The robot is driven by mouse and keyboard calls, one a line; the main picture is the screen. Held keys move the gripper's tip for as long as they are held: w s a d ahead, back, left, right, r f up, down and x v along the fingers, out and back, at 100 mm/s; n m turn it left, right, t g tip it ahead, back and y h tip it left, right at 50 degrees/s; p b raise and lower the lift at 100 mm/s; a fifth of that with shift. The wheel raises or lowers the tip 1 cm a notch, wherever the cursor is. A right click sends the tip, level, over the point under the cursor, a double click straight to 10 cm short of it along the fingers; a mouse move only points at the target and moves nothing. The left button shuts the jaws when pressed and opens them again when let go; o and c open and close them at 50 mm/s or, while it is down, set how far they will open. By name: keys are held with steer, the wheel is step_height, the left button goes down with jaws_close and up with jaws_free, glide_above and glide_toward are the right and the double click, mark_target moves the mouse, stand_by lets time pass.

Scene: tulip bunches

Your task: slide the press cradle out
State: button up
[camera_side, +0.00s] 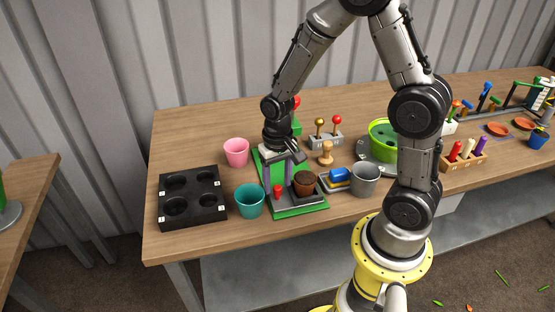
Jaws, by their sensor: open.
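My gripper (297,158) is open and points down over the press, above and behind the pot and knob. It hides the upper middle of the press. I see no contact with the knob.
A black tray with round wells (193,214) and a teal cup (250,201) stand left of the press, with a pink cup (236,152) behind. A grey cup (365,180) and a blue block (336,174) are close on the right. The table's front edge is near.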

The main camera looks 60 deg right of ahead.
step_height(320, 180, up, 12)
steer(key=shift+r, duration=0.25)
stand_by(0.3)
steer(key=s+a+r+n+t, duration=0.2)
steer(key=s+a+r+t, duration=0.15)
steer(key=s+r, duration=0.45)
steer(key=s+n+t, duration=0.2)
steer(key=s+n, duration=0.2)
steer(key=s, duration=0.2)
steer(key=shift+s+a, duration=0.1)
